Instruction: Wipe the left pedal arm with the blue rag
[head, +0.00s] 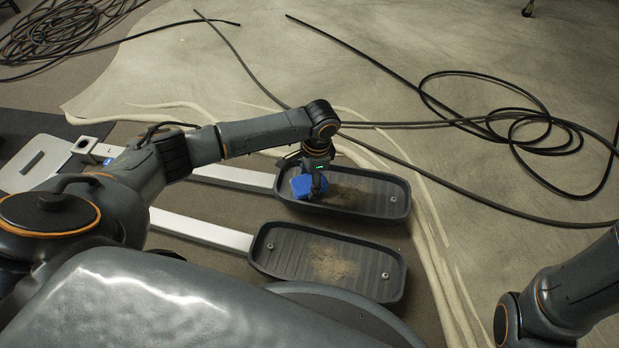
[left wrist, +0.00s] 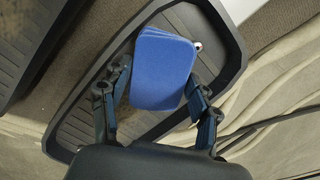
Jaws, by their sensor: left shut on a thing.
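The blue rag (head: 302,186) is a folded blue pad at the left part of the far black pedal tray (head: 388,197). It also shows in the left wrist view (left wrist: 165,68), between the fingers. My left gripper (head: 317,184) points down over this tray and is shut on the rag. I cannot tell how firmly the rag presses on the tray. A brown dirt patch lies on the tray right of the rag. A white pedal arm (head: 235,177) runs left from this tray, partly hidden behind my left arm. My right gripper is outside the view.
The near black pedal tray (head: 283,256) also bears a brown dirt patch, and its white arm (head: 200,229) runs left. Black cables (head: 510,115) lie looped on the floor at the right, with more coiled at the upper left (head: 55,30). One cable passes close behind the far tray.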

